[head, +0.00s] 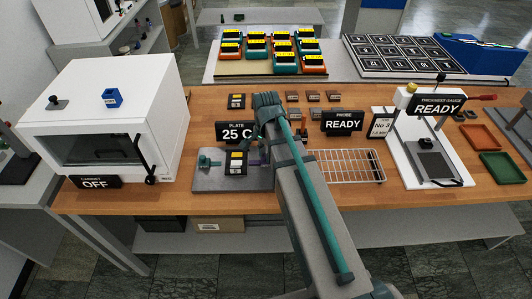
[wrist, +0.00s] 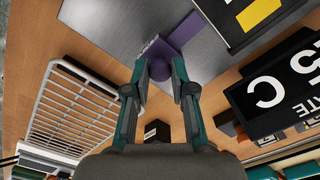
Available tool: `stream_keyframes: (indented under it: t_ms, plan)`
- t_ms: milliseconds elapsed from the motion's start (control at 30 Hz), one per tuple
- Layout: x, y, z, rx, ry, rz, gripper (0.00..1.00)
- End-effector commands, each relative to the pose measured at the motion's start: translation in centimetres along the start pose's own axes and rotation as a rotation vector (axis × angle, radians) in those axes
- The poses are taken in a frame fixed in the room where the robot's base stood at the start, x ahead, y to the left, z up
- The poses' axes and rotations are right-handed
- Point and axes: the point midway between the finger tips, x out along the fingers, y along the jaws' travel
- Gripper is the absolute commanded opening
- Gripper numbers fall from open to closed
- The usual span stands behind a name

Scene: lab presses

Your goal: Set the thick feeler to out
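A purple feeler (head: 257,160) with a round knob is at the right side of the grey metal plate (head: 213,184). In the wrist view the purple feeler (wrist: 160,69) shows its ball knob, and a small label on its flat bar that I cannot read surely. My gripper (wrist: 160,63) has its two teal fingers on either side of the knob, with no clear gap, so it appears shut on it. In the head view my arm hides part of this spot. A teal feeler (head: 208,162) is at the plate's left side. A dark block with yellow and white squares (head: 236,163) stands between them.
A "PLATE 25 C" sign (head: 236,132) stands close behind the plate. A wire rack (head: 345,167) is to the right. A white cabinet marked OFF (head: 110,115) is to the left.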

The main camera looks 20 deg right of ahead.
Motion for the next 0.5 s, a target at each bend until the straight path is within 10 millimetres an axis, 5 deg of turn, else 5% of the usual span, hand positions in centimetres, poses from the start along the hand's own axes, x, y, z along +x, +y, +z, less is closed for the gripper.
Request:
stream_keyframes:
  t_ms: [100, 500]
  plan:
    - [-0.01, 0.03, 0.01, 0.0, 0.0, 0.001, 0.0]
    - [-0.05, 0.78, -0.71, 0.001, 0.0, 0.002, 0.0]
